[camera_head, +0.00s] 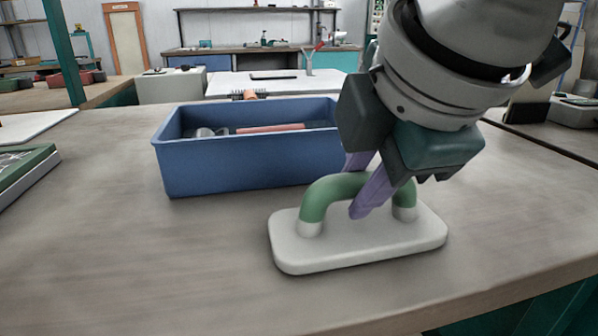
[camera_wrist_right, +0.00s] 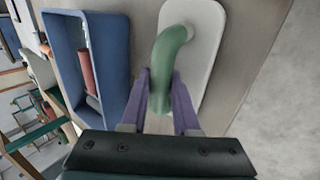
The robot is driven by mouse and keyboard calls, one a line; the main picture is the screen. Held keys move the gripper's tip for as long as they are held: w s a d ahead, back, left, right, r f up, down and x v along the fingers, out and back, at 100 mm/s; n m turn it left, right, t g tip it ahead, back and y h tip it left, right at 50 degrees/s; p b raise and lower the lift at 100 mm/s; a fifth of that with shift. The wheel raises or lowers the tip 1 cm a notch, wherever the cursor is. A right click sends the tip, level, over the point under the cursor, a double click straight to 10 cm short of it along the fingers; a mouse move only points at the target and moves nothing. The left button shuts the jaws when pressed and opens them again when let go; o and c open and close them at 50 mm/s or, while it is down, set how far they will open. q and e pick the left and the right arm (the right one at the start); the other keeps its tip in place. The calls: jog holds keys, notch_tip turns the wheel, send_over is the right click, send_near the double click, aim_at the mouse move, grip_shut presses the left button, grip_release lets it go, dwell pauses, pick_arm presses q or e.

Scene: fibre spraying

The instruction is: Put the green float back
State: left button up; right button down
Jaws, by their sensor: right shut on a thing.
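The green float (camera_head: 324,194) has a white plate (camera_head: 350,249) and an arched green handle with pale ends. It lies flat, handle up, on the workbench in the head view. My right gripper (camera_head: 362,190) comes down from above, and its purple fingers are shut on the handle. In the right wrist view the green handle of the float (camera_wrist_right: 168,62) sits between the fingertips of the right gripper (camera_wrist_right: 160,85). The fingers and arm hide part of the handle in the head view. My left gripper is not in view.
A blue bin (camera_head: 250,164) stands just behind the float and holds a reddish roller and other tools. A green-edged tray (camera_head: 22,168) lies at the left. The bench's front edge is close to the float; the bench left of it is clear.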

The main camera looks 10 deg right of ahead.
jog(key=c, duration=0.7)
grip_release()
jog(key=shift+o, duration=0.2)
jog(key=p+v, duration=0.3)
jog(key=v, duration=0.9)
jog(key=shift+p, duration=0.4)
jog(key=shift+r, duration=0.2)
